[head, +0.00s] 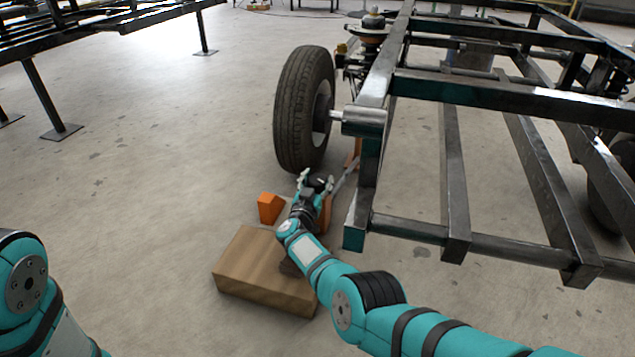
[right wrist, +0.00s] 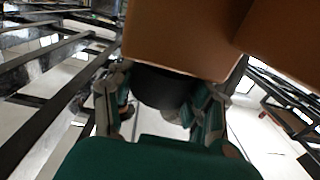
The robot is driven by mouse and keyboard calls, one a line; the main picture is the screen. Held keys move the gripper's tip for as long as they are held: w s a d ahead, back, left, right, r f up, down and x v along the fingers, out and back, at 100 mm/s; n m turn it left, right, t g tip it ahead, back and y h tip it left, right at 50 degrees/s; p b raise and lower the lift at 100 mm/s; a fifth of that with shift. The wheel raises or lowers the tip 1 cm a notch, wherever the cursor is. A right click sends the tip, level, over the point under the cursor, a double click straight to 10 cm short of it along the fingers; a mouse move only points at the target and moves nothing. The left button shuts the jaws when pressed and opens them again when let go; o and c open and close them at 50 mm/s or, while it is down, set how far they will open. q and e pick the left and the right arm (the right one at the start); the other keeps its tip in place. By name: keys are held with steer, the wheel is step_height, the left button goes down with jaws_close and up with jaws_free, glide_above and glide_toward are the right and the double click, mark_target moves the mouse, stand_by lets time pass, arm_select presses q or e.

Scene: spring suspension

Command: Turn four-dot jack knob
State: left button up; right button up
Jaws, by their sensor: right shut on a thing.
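My right gripper (head: 315,180) reaches in low beside the tyre and is shut on a dark round knob (right wrist: 160,88). In the right wrist view its two fingers (right wrist: 157,95) lie one on each side of the knob. The knob sits against an orange-brown body (right wrist: 180,40), which fills the top of that view. In the head view, orange jack parts (head: 326,213) show beside the gripper, partly hidden by it and my arm. No dot marks can be made out on the knob. My left gripper is outside the frames; only part of my left arm shows at the lower left.
A black tyre (head: 302,110) stands just beyond the gripper. The dark steel chassis frame (head: 480,92) spans the right side, close to my right arm. A wooden block (head: 258,270) lies under my forearm, with an orange wedge (head: 270,207) behind it.

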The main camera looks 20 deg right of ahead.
steer(key=o, duration=1.2)
